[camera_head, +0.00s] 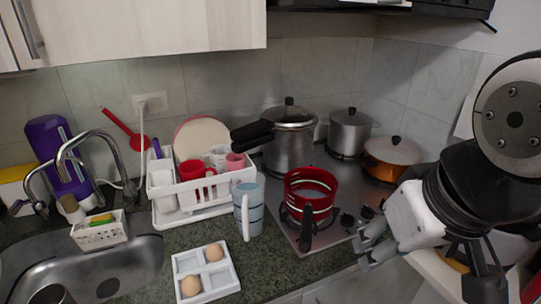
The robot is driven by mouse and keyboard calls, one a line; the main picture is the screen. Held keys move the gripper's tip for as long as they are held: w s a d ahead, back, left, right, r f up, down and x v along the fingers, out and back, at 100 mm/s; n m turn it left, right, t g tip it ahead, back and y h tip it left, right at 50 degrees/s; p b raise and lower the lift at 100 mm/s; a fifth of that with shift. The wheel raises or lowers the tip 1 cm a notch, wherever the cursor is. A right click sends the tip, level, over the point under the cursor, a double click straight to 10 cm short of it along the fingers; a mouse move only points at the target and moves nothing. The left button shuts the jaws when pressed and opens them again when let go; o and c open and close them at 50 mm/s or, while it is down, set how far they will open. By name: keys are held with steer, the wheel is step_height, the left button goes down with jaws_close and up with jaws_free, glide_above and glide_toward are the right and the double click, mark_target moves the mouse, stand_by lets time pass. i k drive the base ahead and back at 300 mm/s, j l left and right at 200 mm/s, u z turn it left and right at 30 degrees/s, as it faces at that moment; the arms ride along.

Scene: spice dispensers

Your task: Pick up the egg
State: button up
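Two brown eggs sit in a white four-cup tray on the counter. One egg (214,252) is in the back right cup and the other egg (190,286) is in the front left cup. The other two cups of the tray (220,283) are empty. My gripper (362,250) is at the right, well apart from the tray, pointing left near the counter's front edge by the stove. Its grey fingers look spread, with nothing between them.
A blue cup (248,208) stands behind the tray. The stove (320,238) holds a red pot (309,198), a pressure cooker (290,145) and an orange pan (391,155). A white dish rack (190,195) and a sink (95,270) are left.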

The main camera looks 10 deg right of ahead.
mark_target(191, 285)
steer(key=j, duration=0.55)
steer(key=k+j, duration=0.1)
steer(key=j, duration=0.45)
steer(key=j+z, duration=0.1)
steer(key=j, duration=0.5)
steer(key=k, duration=0.05)
